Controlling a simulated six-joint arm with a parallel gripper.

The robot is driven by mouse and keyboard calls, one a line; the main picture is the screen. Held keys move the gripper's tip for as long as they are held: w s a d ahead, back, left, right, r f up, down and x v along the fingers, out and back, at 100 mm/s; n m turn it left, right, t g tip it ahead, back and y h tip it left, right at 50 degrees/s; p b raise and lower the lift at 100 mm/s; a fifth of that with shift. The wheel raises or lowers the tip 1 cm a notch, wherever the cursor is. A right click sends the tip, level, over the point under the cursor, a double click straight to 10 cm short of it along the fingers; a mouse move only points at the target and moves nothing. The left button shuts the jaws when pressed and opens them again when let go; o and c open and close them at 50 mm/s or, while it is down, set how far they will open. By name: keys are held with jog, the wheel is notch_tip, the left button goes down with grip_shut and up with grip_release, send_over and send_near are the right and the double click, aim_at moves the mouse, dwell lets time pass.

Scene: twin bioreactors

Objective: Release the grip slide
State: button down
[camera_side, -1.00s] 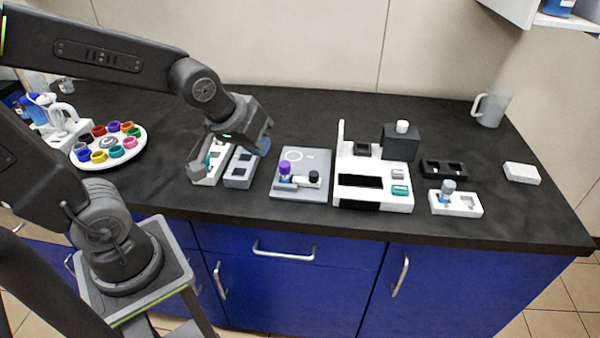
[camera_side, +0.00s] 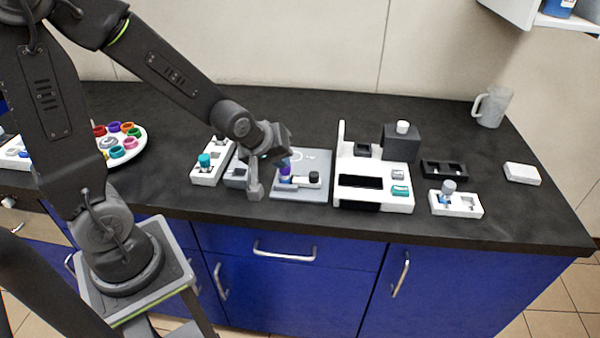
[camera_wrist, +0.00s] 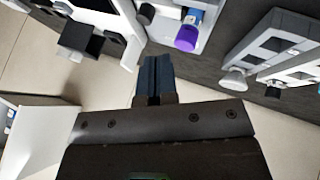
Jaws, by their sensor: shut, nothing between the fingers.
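A grey plate (camera_side: 316,163) holds an upright purple-capped vial (camera_side: 285,174) and a low white-grey piece with a black knob (camera_side: 314,177); I cannot tell which part is the grip slide. My gripper (camera_side: 284,163) is low over this plate, close to the vial and partly covering it in the side view. In the wrist view my dark blue fingers (camera_wrist: 154,65) are together with nothing between them. The purple cap (camera_wrist: 187,39) shows just right of the fingertips and the black knob (camera_wrist: 146,14) above them. Whether the fingers touch anything is not clear.
A white device (camera_side: 374,187) with a dark panel stands right of the plate. A white block with a teal-capped vial (camera_side: 205,161) stands left. A round tray of coloured pots (camera_side: 133,155) is further left. Bare dark counter (camera_side: 540,220) lies at the far right.

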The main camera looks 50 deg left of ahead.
aim_at(310, 175)
jog(key=x, duration=0.9)
jog(key=shift+w+f, duration=0.2)
jog(key=shift+f, duration=0.15)
jog(key=shift+w+d, duration=0.1)
jog(key=shift+w+d, duration=0.55)
jog(key=a+v, duration=0.1)
jog(key=v, duration=0.9)
jog(key=shift+d, duration=0.4)
jog(key=shift+r, duration=0.1)
